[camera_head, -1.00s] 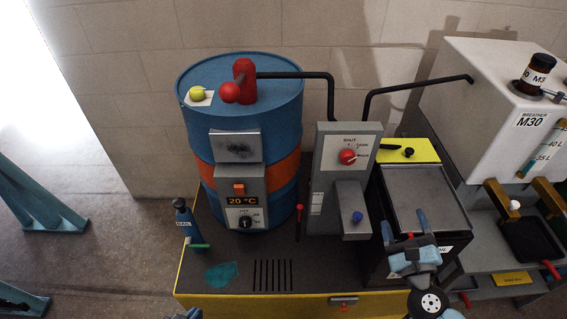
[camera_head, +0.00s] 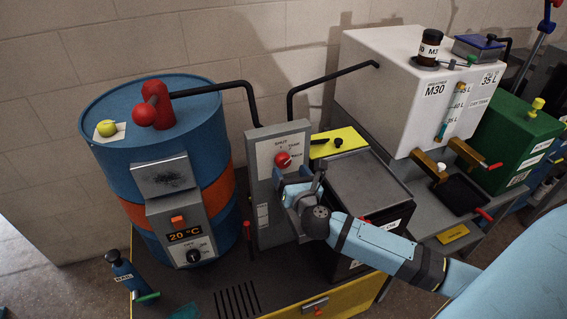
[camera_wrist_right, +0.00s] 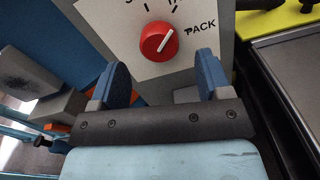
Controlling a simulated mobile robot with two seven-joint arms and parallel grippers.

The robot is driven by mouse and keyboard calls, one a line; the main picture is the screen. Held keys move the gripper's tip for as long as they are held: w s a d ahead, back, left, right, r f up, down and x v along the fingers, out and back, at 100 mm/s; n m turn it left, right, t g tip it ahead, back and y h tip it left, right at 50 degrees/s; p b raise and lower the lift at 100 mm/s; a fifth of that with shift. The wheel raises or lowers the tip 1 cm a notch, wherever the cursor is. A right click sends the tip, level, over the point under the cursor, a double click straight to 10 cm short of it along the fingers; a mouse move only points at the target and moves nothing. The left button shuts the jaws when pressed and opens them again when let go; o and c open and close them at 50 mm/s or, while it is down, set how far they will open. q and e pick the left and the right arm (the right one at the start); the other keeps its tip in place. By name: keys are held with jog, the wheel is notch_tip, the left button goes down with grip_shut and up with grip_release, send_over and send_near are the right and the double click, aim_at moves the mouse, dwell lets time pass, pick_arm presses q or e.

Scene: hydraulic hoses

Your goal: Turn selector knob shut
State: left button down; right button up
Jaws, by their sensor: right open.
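The red selector knob (camera_head: 283,160) sits on the white label plate of the upright grey panel (camera_head: 257,190). In the right wrist view, the knob (camera_wrist_right: 157,41) has a white pointer line slanting up and right, toward the tick by the word PACK. SHUT is lettered at the plate's upper left in the head view. My right gripper (camera_head: 300,175) is just below and in front of the knob. In the right wrist view, its two blue fingers (camera_wrist_right: 162,70) are apart and empty, with the knob beyond and between them, not gripped. My left gripper is out of view.
A blue drum (camera_head: 150,110) with an orange band stands left of the panel. A white tank (camera_head: 400,90) stands farther right.

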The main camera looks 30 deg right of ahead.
aim_at(285, 164)
jog(key=shift+x, duration=2.3)
jog(key=c, duration=0.9)
